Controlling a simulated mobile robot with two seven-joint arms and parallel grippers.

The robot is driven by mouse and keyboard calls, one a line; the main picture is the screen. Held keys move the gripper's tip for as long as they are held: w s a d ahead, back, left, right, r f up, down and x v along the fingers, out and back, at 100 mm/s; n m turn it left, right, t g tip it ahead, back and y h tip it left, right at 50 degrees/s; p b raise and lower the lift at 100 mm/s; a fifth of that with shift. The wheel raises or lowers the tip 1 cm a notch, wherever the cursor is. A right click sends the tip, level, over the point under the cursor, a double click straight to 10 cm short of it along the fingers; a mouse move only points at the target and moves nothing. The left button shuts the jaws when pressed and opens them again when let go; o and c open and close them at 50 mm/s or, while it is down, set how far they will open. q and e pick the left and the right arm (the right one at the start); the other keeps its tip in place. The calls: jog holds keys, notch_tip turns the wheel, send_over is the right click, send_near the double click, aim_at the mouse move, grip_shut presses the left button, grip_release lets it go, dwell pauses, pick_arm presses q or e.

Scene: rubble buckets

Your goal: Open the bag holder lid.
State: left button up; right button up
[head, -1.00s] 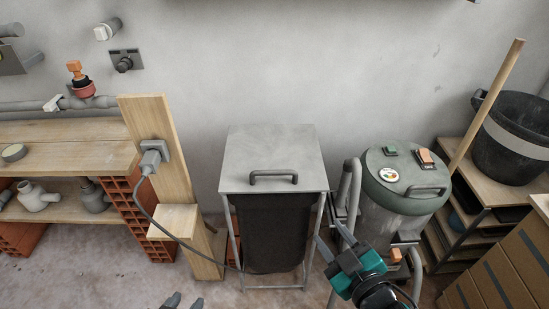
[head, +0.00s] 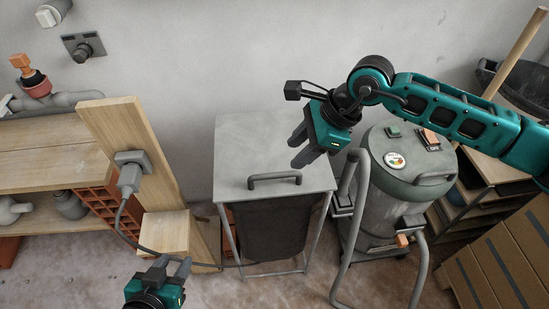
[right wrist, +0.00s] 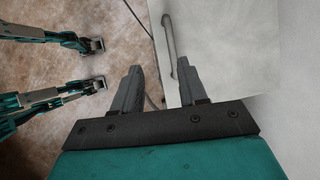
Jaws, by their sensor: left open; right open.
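The bag holder has a flat grey lid (head: 240,145), which is shut, with a bar handle (head: 275,178) near its front edge. A dark bag (head: 270,228) hangs in the frame below. My right gripper (head: 296,149) is open and empty above the lid, behind and right of the handle. In the right wrist view, the handle (right wrist: 168,42) shows beyond the open fingertips (right wrist: 160,68), nearer the right finger, with the lid (right wrist: 232,55) to the right. Contact does not show. My left gripper (head: 175,266) is open and empty, low in front of the wooden post.
A green-topped vacuum (head: 405,185) with a tubular frame stands close on the holder's right. A wooden post (head: 135,145) with a socket and hanging cable (head: 122,215) stands on the left. Cardboard boxes (head: 500,255) are at far right. Floor before the holder is clear.

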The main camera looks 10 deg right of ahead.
aim_at(278, 174)
jog(key=shift+t+h, duration=0.3)
jog(key=shift+h, duration=0.2)
jog(key=x, duration=0.4)
jog(key=w+d+x, duration=0.1)
jog(key=x, duration=0.7)
jog(key=shift+w+d+f, duration=0.2)
jog(key=shift+d+f, duration=0.1)
jog(key=shift+c, duration=0.4)
grip_shut()
